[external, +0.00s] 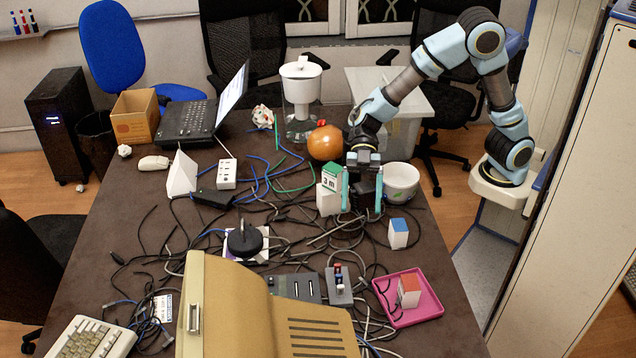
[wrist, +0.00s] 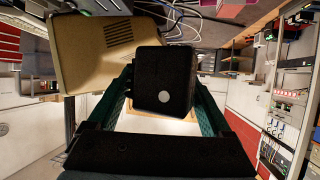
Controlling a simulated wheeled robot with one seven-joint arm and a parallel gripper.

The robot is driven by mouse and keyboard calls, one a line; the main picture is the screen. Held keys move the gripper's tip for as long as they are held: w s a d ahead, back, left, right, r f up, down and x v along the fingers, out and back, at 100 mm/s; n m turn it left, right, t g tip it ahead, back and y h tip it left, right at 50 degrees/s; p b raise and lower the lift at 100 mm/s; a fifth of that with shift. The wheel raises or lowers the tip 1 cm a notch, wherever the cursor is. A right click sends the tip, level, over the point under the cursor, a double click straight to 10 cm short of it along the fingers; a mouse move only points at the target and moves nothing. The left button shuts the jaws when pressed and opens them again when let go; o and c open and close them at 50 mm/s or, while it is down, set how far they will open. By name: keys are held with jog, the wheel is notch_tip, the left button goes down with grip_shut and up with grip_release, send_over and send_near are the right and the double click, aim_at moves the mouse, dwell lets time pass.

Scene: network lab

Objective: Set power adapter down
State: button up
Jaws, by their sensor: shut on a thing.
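My gripper (external: 362,192) is over the right part of the table, its two teal fingers pointing down. It is shut on a black, boxy power adapter (wrist: 163,75), which fills the space between the fingers in the wrist view and has a pale round spot on its near face. In the external view, the held adapter shows dark between the fingers, and its gap to the table is hard to judge. The brown table (external: 437,232) lies below, with cables on it.
A white-green box (external: 329,190) stands just left of my gripper, and a white bowl (external: 401,182) just right. An orange ball (external: 325,143) is behind. A blue-white box (external: 398,233) and a pink tray (external: 428,304) with a red-white box are nearer the front. Tangled cables cover the middle.

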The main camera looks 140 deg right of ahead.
jog(key=r, duration=0.1)
jog(key=d+r, duration=0.1)
jog(key=shift+r, duration=0.35)
jog(key=d+m+t+h+p, duration=0.1)
jog(key=d+m+h+p, duration=0.15)
jog(key=d, duration=1.55)
jog(key=p, duration=0.3)
send_over(276, 201)
notch_tip(276, 201, down, 17)
jog(key=shift+s+f, duration=0.15)
jog(key=shift+f, duration=0.05)
jog(key=shift+f+p, duration=0.55)
jog(key=shift+f, duration=1.45)
jog(key=shift+f, duration=0.25)
jog(key=o, duration=1.3)
jog(key=shift+r, duration=0.1)
